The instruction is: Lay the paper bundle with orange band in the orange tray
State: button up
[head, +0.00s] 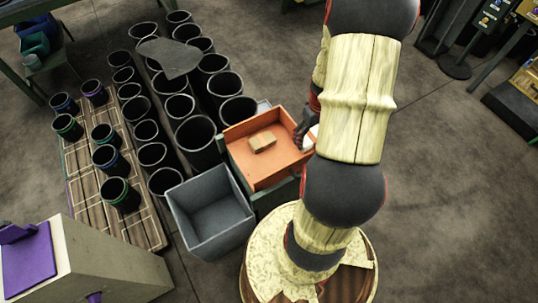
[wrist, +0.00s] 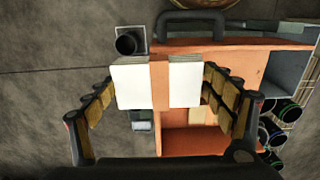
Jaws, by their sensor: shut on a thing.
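The paper bundle (wrist: 130,88) is a white stack with an orange band (wrist: 160,82) around its middle. My gripper (wrist: 158,78) is shut on it, one finger at each end. In the head view a white part of the bundle (head: 311,139) shows beside my arm, which hides the rest. The orange tray (head: 270,176) is a shallow open box. In the head view the bundle is at the tray's right edge. In the wrist view the bundle covers part of the tray (wrist: 182,144), overlapping its left side. I cannot tell how high it is held.
A tan block (head: 262,142) lies inside the tray. A grey open bin (head: 210,212) stands beside the tray at lower left. Several black buckets (head: 198,137) stand left of the tray. A dark handle (wrist: 196,17) shows in the wrist view.

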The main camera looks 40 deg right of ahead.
jog(key=w+a+f+b, duration=0.3)
jog(key=w+a+f, duration=0.1)
jog(key=w+a, duration=0.15)
jog(key=b, duration=0.2)
send_over(274, 162)
jog(key=f, duration=0.5)
jog(key=shift+s+d+f, duration=0.1)
jog(key=shift+s+d, duration=0.05)
jog(key=shift+d, duration=0.2)
jog(key=shift+a+f+b, duration=0.15)
jog(key=shift+f+b, duration=0.15)
jog(key=shift+b, duration=0.05)
jog(key=shift+w+a+f+b, duration=0.1)
jog(key=shift+w+f+b, duration=0.1)
jog(key=shift+f+b, duration=1.1)
jog(key=shift+f, duration=0.35)
jog(key=shift+f, duration=0.15)
jog(key=o, duration=1.2)
jog(key=shift+c, duration=0.2)
jog(key=shift+o, duration=0.5)
